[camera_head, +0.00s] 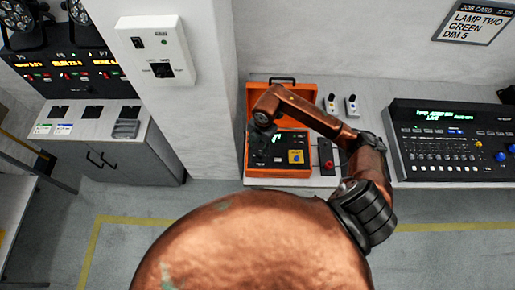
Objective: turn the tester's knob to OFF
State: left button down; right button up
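The tester appears to be the orange case (258,97) standing open on the bench at the centre, with a dark panel and a small greenish display inside. My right arm bends across the case from the right. My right gripper (256,140) hangs over the left part of the case, to the left of the blue knob and apart from it in the picture. Its fingers are dark and small, so their opening is unclear. My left gripper is not in view.
A black box with a red button (327,160) sits right of the case. Two small switches (341,104) stand behind it. A lighting console (452,143) fills the bench's right. A white wall box (157,50) is on the pillar, and a grey cabinet (120,160) stands left.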

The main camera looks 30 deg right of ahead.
aim_at(260, 152)
jog(key=shift+d+f+h, duration=0.15)
jog(key=shift+d+h, duration=0.25)
jog(key=shift+d, duration=0.25)
jog(key=shift+d+f, duration=0.15)
jog(key=shift+f, duration=0.2)
jog(key=shift+w+f+p, duration=0.2)
jog(key=shift+f+p, duration=0.25)
jog(key=shift+f, duration=2.95)
grip_shut()
